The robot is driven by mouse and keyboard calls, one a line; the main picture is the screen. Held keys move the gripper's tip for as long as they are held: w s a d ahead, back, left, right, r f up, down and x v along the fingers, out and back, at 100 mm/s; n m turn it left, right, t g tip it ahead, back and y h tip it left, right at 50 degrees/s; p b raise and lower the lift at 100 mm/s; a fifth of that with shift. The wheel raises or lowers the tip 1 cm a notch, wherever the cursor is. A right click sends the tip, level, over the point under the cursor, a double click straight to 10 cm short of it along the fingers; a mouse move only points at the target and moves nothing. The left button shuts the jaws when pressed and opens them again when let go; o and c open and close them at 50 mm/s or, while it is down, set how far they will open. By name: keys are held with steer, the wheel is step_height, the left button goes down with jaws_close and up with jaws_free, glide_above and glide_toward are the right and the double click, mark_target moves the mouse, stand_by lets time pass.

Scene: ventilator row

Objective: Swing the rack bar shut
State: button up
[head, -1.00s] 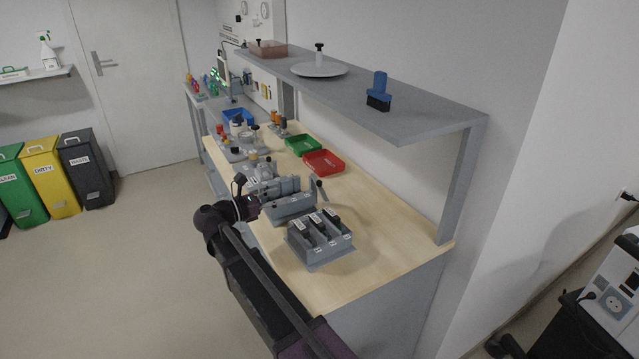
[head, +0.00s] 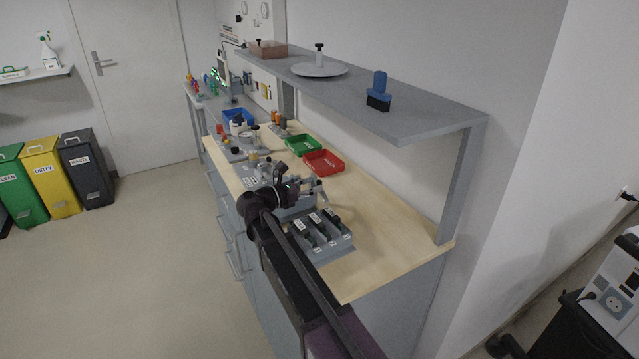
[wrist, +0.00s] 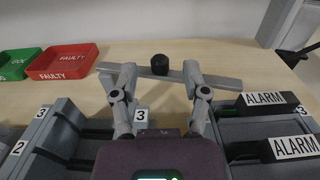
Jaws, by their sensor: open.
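The rack bar (wrist: 220,81) is a flat grey strip with a round black knob (wrist: 160,64), lying crosswise ahead of my gripper in the wrist view. My gripper (wrist: 159,71) is open, with one finger on each side of the knob; I see no clear contact. In the head view my gripper (head: 312,188) is over the far grey rack (head: 296,212) and hides most of it. A nearer grey rack (head: 322,256) holds several dark modules. In the wrist view, modules marked ALARM (wrist: 265,101) stand at the right.
A red tray (head: 324,168) and a green tray (head: 303,152) lie beyond the racks. A shelf (head: 420,121) overhangs the back of the bench. The bench top (head: 390,225) right of the racks is clear.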

steer(key=shift+x, duration=1.35)
steer(key=shift+c, duration=0.2)
jaws_close()
